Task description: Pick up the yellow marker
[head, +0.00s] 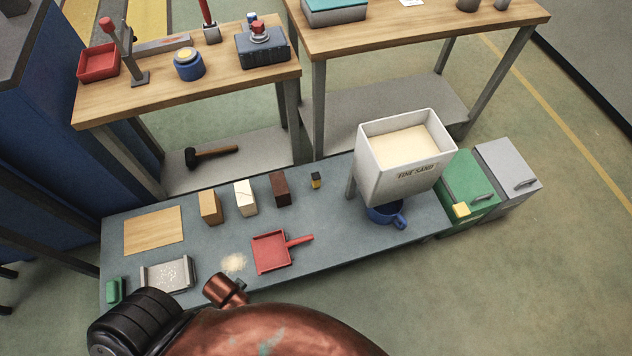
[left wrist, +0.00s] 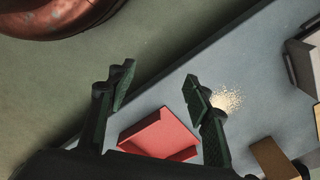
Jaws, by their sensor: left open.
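The other is a small dark block with a yellow part (head: 315,180), upright near the bench's back edge. I cannot tell which is the marker; neither shows clearly in the left wrist view. My left gripper (left wrist: 158,90) is open and empty in the left wrist view. Its fingers appear on either side of the red dustpan (left wrist: 158,135), apparently above the low bench. I cannot make it out in the head view. My right gripper is not in view.
On the low grey bench (head: 345,237) stand a row of blocks (head: 246,199), a red dustpan (head: 270,252), a sand pile (head: 234,262) and a metal tray (head: 167,274). A white sand hopper (head: 400,180) stands over a blue cup (head: 385,215). Taller wooden tables (head: 130,105) stand behind.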

